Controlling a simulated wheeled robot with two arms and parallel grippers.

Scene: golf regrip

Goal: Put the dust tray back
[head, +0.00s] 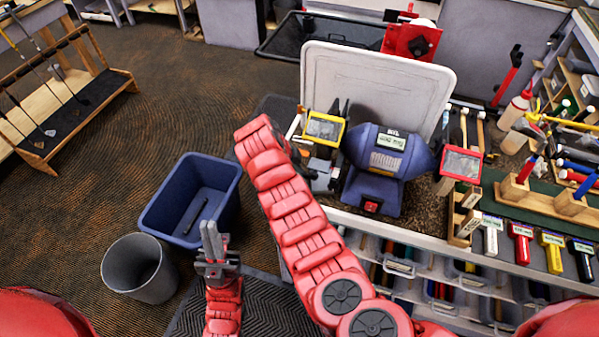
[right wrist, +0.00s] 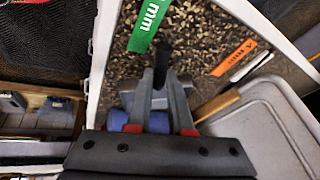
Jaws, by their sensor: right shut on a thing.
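I cannot surely pick out the dust tray. A large pale tray (head: 380,75) with rounded corners stands upright behind the blue grinder (head: 388,165); a pale tray edge also shows in the right wrist view (right wrist: 255,125). My right gripper (head: 320,178) is at the grinder's left side, partly hidden by my arm and the yellow-framed shield. In the right wrist view its fingers are shut on a small dark piece (right wrist: 162,55); whether this belongs to the dust tray is unclear. My left gripper (head: 211,240) points up beside the blue bin, its fingers close together and apparently empty.
A blue bin (head: 185,205) and a grey bin (head: 140,268) stand on the floor at left. The speckled bench top (head: 425,213) carries the grinder and a red-framed shield (head: 461,163). Tools and bottles crowd its right side. Green (right wrist: 150,25) and orange (right wrist: 233,58) labels show nearby.

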